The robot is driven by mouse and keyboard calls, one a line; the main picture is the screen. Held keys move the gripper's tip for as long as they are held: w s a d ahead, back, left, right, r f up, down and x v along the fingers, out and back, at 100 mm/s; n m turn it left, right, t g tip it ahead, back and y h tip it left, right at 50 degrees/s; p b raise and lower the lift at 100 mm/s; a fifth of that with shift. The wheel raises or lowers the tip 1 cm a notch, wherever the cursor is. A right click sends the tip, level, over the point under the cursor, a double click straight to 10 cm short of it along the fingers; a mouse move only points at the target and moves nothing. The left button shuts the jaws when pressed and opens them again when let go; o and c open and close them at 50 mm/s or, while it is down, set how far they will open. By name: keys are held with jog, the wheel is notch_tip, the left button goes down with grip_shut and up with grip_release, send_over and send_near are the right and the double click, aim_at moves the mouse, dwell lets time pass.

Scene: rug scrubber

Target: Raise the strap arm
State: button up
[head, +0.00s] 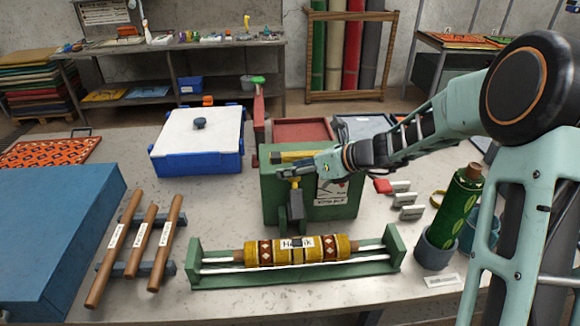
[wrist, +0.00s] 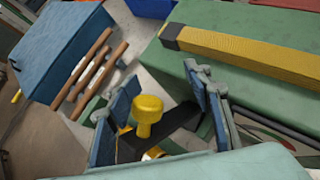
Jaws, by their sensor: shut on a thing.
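The strap arm (head: 297,207) is a dark lever with a yellow knob at the front of a green box (head: 343,206). In the wrist view the yellow knob (wrist: 147,108) stands between my finger pads, with the dark lever (wrist: 165,140) beside it. My gripper (head: 293,174) reaches in from the right and is shut on the strap arm at its knob; the exact contact is hard to see. A yellow strap (head: 292,156) lies along the top of the box and shows large in the wrist view (wrist: 240,58).
A rolled yellow patterned rug (head: 265,252) lies in a green cradle (head: 393,247) in front of the box. Wooden rollers (head: 141,240) and a blue block (head: 55,235) are at left. A blue-and-white case (head: 198,145) stands behind. A green bottle (head: 455,208) stands at right.

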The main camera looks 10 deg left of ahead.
jog(key=shift+w+d, duration=0.15)
jog(key=shift+w, duration=0.05)
jog(key=shift+s+d+r, duration=0.1)
jog(key=shift+d+r, duration=0.25)
jog(key=shift+d, duration=0.1)
jog(key=v, duration=1)
jog(key=shift+s+d+r, duration=0.2)
jog(key=shift+s, duration=0.2)
